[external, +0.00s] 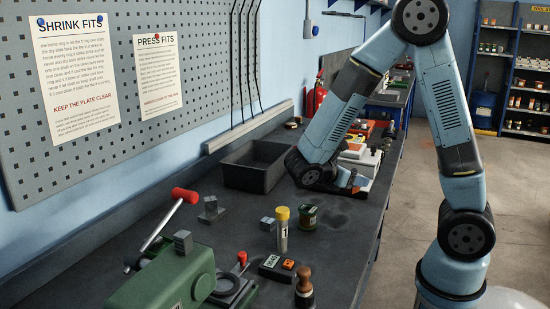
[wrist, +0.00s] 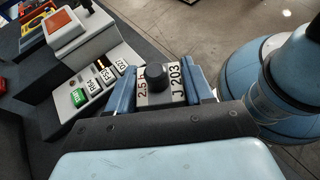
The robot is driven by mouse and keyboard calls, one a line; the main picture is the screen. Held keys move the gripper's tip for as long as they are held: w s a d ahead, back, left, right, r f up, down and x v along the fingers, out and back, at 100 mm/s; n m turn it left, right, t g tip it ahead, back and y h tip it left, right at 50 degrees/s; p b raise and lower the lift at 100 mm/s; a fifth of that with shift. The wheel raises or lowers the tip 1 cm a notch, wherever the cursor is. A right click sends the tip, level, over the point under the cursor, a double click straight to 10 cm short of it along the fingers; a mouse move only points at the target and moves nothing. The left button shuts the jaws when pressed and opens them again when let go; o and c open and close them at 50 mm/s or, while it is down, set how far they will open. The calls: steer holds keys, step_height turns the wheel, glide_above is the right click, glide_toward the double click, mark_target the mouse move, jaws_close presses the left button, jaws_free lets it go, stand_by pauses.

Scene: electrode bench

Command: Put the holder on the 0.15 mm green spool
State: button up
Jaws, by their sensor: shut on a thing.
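My gripper (wrist: 167,85) is shut on a pale block with a black knob (wrist: 155,72), its faces marked "2.5 h" and "J 203". I cannot tell whether this block is the holder. In the external view my gripper (external: 350,187) is low near the right edge of the bench, beside a pale device; the block is not clear there. A small dark green item (external: 307,217), possibly the green spool, stands on the bench nearer the camera, left of and apart from my gripper. Its label is too small to read.
A yellow-capped tube (external: 282,236) stands beside the green item. A black tray (external: 256,166) lies left of my gripper. A wooden-handled tool (external: 304,284), a black box (external: 273,269) and a green machine (external: 170,281) are nearer the camera. The keyed device (wrist: 90,80) is close in the wrist view.

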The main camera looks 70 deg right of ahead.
steer(key=s+a+f+m+g+y, duration=0.1)
steer(key=s+a+m+g+y, duration=0.1)
steer(key=a+m+y, duration=0.55)
steer(key=s+a+f+m+g+y, duration=0.15)
steer(key=a+m+y, duration=0.25)
steer(key=m+y, duration=0.7)
step_height(320, 180, up, 7)
steer(key=m+t+y, duration=0.5)
steer(key=m+t, duration=1)
steer(key=t, duration=0.1)
glide_above(307, 209)
steer(key=shift+f, duration=3.7)
steer(key=o, duration=1.4)
